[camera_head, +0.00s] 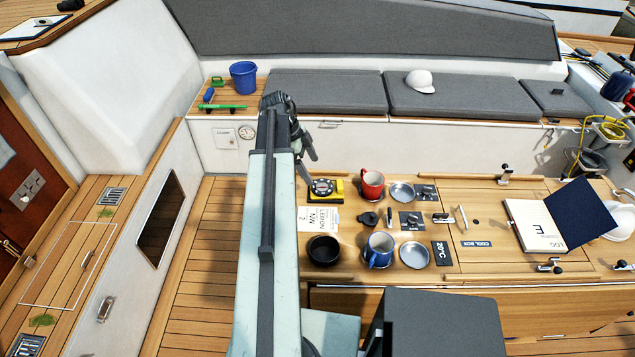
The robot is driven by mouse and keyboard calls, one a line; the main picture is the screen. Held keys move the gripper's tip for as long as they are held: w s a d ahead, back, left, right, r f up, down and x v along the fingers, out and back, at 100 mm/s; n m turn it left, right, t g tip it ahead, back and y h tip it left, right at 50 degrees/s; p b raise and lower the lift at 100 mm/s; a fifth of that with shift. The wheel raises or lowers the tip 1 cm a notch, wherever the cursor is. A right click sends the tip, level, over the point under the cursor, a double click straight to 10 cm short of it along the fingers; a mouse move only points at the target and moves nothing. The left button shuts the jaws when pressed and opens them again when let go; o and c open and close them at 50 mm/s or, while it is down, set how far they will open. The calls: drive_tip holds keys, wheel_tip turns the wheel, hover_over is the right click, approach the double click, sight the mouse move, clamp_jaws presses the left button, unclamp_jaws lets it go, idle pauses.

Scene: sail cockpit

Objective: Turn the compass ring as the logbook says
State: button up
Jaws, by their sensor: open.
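The compass (336,197), with a yellow base and a round black dial, lies at the back left of the wooden cockpit table. The logbook (525,212) lies open at the table's right, its dark cover raised. Its white page shows "LOG" and a large "E"; the smaller print is too small to read. My gripper (309,166) is open, at the far end of my arm, and appears just above and to the left of the compass dial. My arm partly hides it. I cannot tell whether a fingertip touches the ring, and the ring's marks are not readable.
Beside the compass stand a red mug (372,183) and a metal dish (402,192). Cushioned bench (325,92) behind; the deck left of my arm is clear.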

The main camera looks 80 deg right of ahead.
sight(321, 186)
drive_tip(key=b+x, duration=0.6)
drive_tip(key=x, duration=0.1)
drive_tip(key=shift+w+f, duration=0.15)
drive_tip(key=shift+s+f+b, duration=0.25)
drive_tip(key=shift+f+b, duration=0.05)
drive_tip(key=shift+b, duration=0.1)
drive_tip(key=shift+r, duration=0.1)
drive_tip(key=c, duration=1.4)
